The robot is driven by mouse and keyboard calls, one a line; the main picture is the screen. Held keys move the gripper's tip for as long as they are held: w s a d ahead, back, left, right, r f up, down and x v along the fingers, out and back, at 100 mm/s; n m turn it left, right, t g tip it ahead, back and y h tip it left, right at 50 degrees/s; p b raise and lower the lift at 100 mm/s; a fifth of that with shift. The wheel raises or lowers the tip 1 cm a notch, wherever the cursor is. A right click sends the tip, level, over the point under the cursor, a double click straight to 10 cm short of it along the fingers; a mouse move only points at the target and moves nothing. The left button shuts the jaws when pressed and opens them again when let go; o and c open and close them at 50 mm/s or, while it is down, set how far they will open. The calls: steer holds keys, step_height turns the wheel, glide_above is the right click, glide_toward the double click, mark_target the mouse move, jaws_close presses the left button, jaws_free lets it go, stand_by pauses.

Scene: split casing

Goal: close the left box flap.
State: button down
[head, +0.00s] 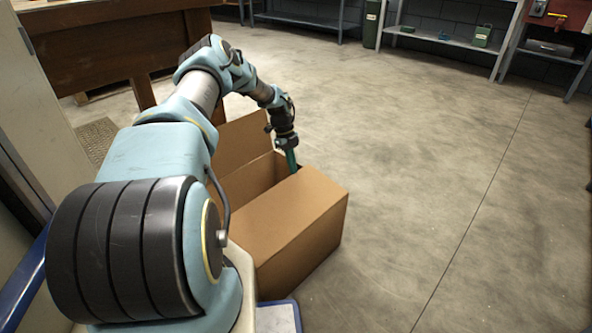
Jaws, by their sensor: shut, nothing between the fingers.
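A brown cardboard box (301,253) stands on the floor in front of me in the head view. Its left flap (243,139) stands up and tilts outward at the far left side. Its right flap (283,212) lies flat over the right part of the top. The left part of the box is open and its inside shows. My gripper (293,166) is shut and points down over the opening, close to the right flap's far edge. The fingertips are small here, and I cannot tell if they touch the box. My arm hides the box's near left part.
A wooden bench (110,45) stands behind my arm at the upper left. Metal shelves (450,40) with several small items line the back wall. A dark mat (95,139) lies at the left. The concrete floor right of the box is clear.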

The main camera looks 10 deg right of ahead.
steer(key=shift+w+a+f+b, duration=0.15)
steer(key=shift+f+b, duration=0.35)
steer(key=shift+f, duration=0.25)
steer(key=shift+w+a+f+b, duration=0.1)
steer(key=shift+f+b, duration=0.4)
steer(key=shift+f, duration=0.25)
steer(key=shift+s+d+f, duration=0.1)
steer(key=shift+s+d, duration=0.05)
